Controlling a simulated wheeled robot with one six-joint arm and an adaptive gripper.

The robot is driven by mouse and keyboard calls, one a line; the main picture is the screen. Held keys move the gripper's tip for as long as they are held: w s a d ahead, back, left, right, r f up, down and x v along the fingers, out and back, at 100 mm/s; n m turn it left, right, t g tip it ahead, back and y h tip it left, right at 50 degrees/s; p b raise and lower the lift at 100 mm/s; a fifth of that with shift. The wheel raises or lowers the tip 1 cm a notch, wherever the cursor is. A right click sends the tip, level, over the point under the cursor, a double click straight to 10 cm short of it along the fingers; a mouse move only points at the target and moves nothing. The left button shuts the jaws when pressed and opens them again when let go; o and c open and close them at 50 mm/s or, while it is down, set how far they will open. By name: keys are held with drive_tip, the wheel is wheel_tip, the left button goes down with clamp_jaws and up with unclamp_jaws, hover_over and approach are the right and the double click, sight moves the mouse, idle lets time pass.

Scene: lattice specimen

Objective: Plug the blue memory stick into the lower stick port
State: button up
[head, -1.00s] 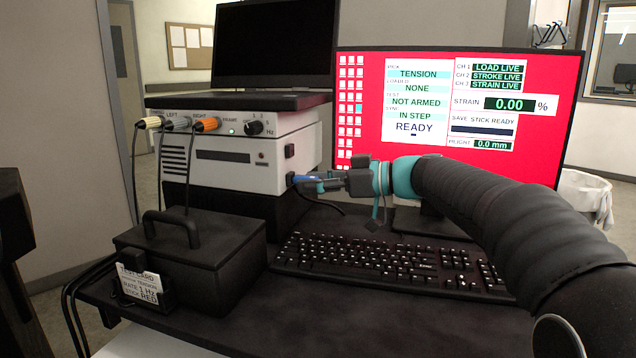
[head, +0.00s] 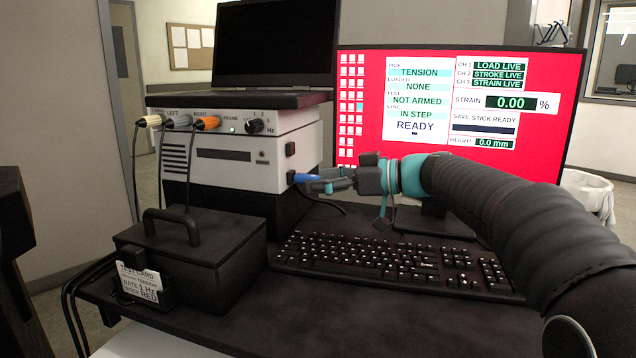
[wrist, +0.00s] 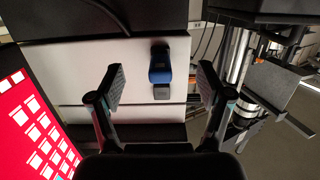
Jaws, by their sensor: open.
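The blue memory stick (head: 306,178) points out of the lower port area on the right side of the white instrument box (head: 238,165). The dark upper port (head: 290,148) shows above it. In the wrist view the blue stick (wrist: 160,70) is seen nearly end-on against the pale panel. How deep it sits is hidden. My gripper (head: 322,184) is just right of the stick. In the wrist view my gripper (wrist: 160,78) is open, with clear gaps between the stick and both fingers.
The monitor (head: 480,120) stands behind my arm, and the keyboard (head: 390,262) lies below it. A black lidded box (head: 190,245) with a card sits at the front left. A dark cable (head: 325,207) hangs below the stick. Bare desk shows in front of the keyboard.

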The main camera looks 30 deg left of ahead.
drive_tip(key=shift+b+v, duration=0.85)
drive_tip(key=shift+v, duration=1.2)
